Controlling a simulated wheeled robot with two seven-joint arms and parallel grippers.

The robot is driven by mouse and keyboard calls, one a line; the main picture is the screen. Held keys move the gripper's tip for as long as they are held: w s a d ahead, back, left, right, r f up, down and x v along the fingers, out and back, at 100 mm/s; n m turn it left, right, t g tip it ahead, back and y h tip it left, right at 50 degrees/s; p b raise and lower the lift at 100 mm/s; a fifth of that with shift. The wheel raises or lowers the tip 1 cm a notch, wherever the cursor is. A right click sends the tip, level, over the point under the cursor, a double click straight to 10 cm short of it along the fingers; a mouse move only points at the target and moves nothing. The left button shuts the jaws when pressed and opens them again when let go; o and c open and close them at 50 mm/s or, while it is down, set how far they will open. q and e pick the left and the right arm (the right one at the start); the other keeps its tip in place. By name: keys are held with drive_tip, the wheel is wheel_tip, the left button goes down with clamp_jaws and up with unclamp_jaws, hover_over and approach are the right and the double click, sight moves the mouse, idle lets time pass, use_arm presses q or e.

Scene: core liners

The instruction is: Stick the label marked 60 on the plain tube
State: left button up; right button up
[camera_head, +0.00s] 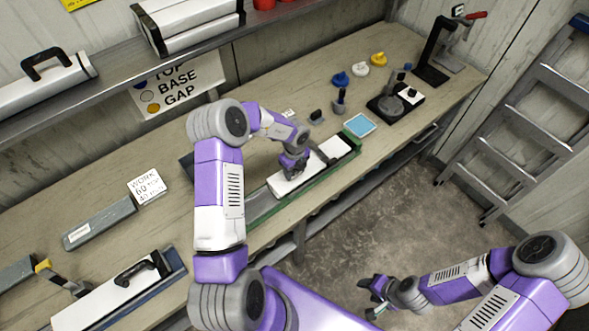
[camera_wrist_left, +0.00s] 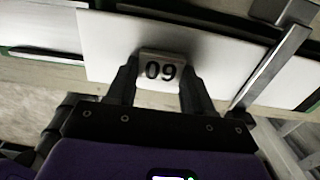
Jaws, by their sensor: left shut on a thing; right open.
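My left gripper (camera_head: 292,168) is shut on a small white label marked 60 (camera_wrist_left: 161,70), which reads upside down in the left wrist view. The label sits between the two fingertips, in front of a white tube surface (camera_wrist_left: 100,40). In the head view the white tube (camera_head: 285,187) lies in a green-edged tray (camera_head: 262,208) under the gripper. I cannot tell whether the label touches the tube. The gripper hides part of the tube.
A card reading WORK 60 (camera_head: 147,184) lies on the bench left. A blue pad (camera_head: 359,125), a stamp (camera_head: 340,102) and colored knobs (camera_head: 378,59) are behind the tray. A ladder (camera_head: 530,130) stands right.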

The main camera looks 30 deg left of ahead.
use_arm(q)
drive_tip(key=o, duration=1.4)
wheel_tip(320, 180, up, 5)
drive_tip(key=p, duration=0.5)
drive_tip(key=shift+f, duration=0.1)
drive_tip(key=shift+r+p, duration=1)
drive_tip(key=shift+r, duration=0.15)
